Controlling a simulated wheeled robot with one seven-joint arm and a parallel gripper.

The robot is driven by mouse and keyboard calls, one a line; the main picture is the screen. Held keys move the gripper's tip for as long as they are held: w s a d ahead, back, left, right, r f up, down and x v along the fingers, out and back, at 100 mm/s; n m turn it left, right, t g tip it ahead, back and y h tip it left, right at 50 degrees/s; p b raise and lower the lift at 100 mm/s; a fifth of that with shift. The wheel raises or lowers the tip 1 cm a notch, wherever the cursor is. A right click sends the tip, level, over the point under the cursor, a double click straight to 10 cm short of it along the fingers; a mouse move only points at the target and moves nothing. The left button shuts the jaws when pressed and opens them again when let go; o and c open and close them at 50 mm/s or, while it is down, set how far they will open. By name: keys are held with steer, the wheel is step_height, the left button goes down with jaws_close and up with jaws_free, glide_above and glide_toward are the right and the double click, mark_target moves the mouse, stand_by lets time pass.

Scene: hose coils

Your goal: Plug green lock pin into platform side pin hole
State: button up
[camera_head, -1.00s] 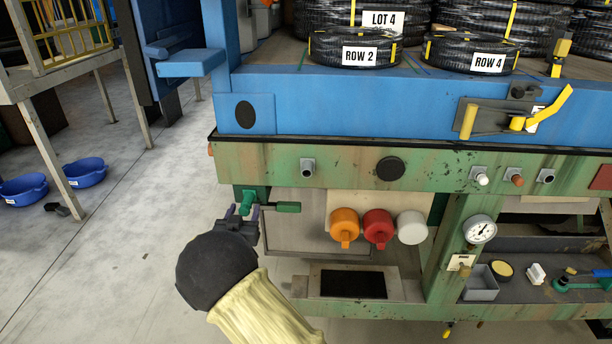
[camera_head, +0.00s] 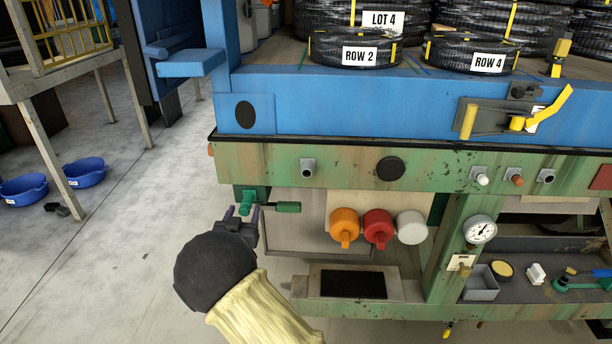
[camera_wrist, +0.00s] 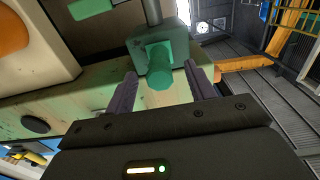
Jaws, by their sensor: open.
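The green lock pin (camera_head: 246,207) sits in a darker green block (camera_head: 262,193) under the left end of the platform's green side beam. Its round end points out toward my gripper (camera_head: 240,212). In the wrist view the pin (camera_wrist: 159,74) stands out from the block (camera_wrist: 175,40), between the tips of my two purple-grey fingers. The fingers are open, with a visible gap on each side of the pin. I cannot see the hole itself or how deep the pin sits.
A green handle (camera_head: 288,207) sticks out to the right of the block. Orange (camera_head: 344,223), red (camera_head: 377,224) and white (camera_head: 411,226) caps hang further right. The blue deck edge (camera_head: 350,105) is above. Open floor (camera_head: 130,250) lies to the left.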

steer(key=shift+s, duration=1.9)
steer(key=s+b, duration=0.1)
steer(key=s, duration=1.6)
steer(key=shift+s+a, duration=0.2)
steer(key=shift+a, duration=0.15)
